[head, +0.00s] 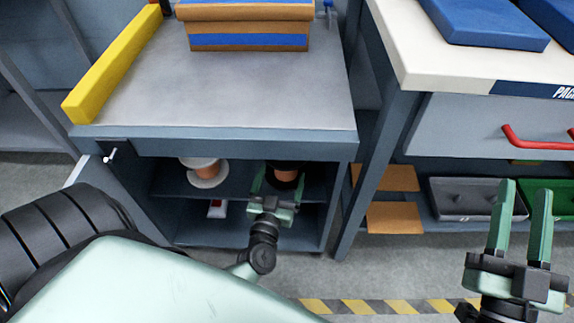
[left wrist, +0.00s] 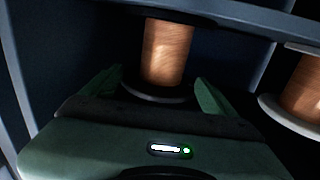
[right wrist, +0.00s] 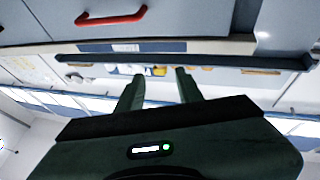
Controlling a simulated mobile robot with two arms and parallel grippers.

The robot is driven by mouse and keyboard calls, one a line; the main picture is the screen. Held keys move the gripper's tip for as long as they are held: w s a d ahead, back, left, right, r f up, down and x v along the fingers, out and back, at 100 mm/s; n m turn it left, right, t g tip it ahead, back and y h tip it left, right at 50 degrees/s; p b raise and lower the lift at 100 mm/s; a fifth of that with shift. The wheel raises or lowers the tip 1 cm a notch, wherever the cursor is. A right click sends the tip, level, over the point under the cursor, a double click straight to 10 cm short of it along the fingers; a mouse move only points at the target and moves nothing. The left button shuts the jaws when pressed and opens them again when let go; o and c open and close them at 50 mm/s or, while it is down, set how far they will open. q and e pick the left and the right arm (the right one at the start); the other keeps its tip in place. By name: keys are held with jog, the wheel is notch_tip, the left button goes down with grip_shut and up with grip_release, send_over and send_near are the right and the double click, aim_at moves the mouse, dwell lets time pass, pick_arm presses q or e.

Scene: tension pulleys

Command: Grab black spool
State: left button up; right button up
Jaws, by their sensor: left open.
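The black spool (head: 286,175), wound with copper wire, stands on the shelf inside the open cabinet under the grey workbench. It fills the middle of the left wrist view (left wrist: 166,52), its dark flange partly hidden by the gripper. My left gripper (head: 279,177) is open inside the cabinet, with its green fingers to either side of the spool. I cannot tell whether they touch it. In the left wrist view the fingers (left wrist: 160,78) flank the dark flange. My right gripper (head: 525,188) is open and empty at the right, away from the cabinet.
A white spool (head: 207,182) with copper wire stands left of the black one; it also shows in the left wrist view (left wrist: 299,98). The cabinet's top edge (head: 225,146) lies just above the spools. A white-topped packing table (head: 407,55) stands to the right.

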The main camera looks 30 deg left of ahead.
pick_arm(q)
jog(key=shift+w+a, duration=0.25)
jog(key=shift+w, duration=0.3)
jog(key=b+x, duration=0.1)
jog(key=x, duration=0.3)
jog(key=shift+w+a+b, duration=0.25)
jog(key=shift+b, duration=0.1)
jog(key=c, duration=1.8)
jog(key=shift+r, duration=0.15)
grip_shut()
pick_arm(e)
jog(key=s+r+t+y, duration=0.1)
jog(key=s+r+t, duration=0.3)
jog(key=s+r, duration=0.1)
jog(key=shift+d+r+t+y, duration=0.2)
jog(key=shift+r+t+y, duration=0.2)
jog(key=shift+r, duration=0.25)
pick_arm(q)
jog(key=shift+r, duration=0.1)
